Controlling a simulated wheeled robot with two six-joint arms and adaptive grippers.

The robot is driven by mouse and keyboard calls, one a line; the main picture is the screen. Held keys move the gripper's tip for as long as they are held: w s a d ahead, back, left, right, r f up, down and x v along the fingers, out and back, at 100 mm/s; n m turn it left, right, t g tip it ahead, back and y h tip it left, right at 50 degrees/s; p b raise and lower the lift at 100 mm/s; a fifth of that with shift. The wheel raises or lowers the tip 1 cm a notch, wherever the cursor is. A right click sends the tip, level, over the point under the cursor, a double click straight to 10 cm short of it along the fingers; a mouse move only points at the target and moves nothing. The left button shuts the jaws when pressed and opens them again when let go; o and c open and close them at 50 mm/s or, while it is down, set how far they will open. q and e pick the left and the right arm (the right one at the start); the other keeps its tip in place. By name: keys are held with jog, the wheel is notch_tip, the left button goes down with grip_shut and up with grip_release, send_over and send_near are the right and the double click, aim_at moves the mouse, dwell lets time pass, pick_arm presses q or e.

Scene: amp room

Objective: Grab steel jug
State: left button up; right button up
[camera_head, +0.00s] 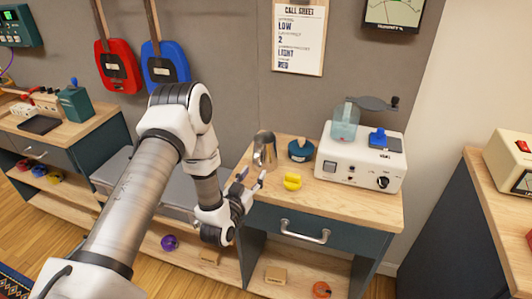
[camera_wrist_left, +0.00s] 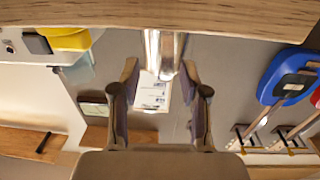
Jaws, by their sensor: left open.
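The steel jug (camera_head: 264,150) stands upright near the back left of the wooden counter (camera_head: 345,198). My left gripper (camera_head: 252,176) is open and empty, close to the counter's left edge, in front of the jug. In the left wrist view, which is upside down, the shiny jug (camera_wrist_left: 163,52) shows between and beyond the open fingers of the left gripper (camera_wrist_left: 160,72). I cannot tell how wide the gap to the jug is. My right gripper is not in view.
A yellow object (camera_head: 292,182) lies right of the gripper, and a dark blue-green pot (camera_head: 300,150) stands right of the jug. A white device (camera_head: 361,157) with a glass vessel fills the counter's back right. The counter's front right is clear.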

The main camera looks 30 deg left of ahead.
aim_at(257, 166)
pick_arm(q)
jog(key=w, duration=0.1)
jog(key=w+a, duration=0.1)
jog(key=w+a+p, duration=0.1)
jog(key=w, duration=0.1)
jog(key=shift+w+f, duration=0.1)
jog(key=shift+f, duration=0.05)
jog(key=shift+w, duration=0.25)
jog(key=shift+d, duration=0.15)
grip_shut()
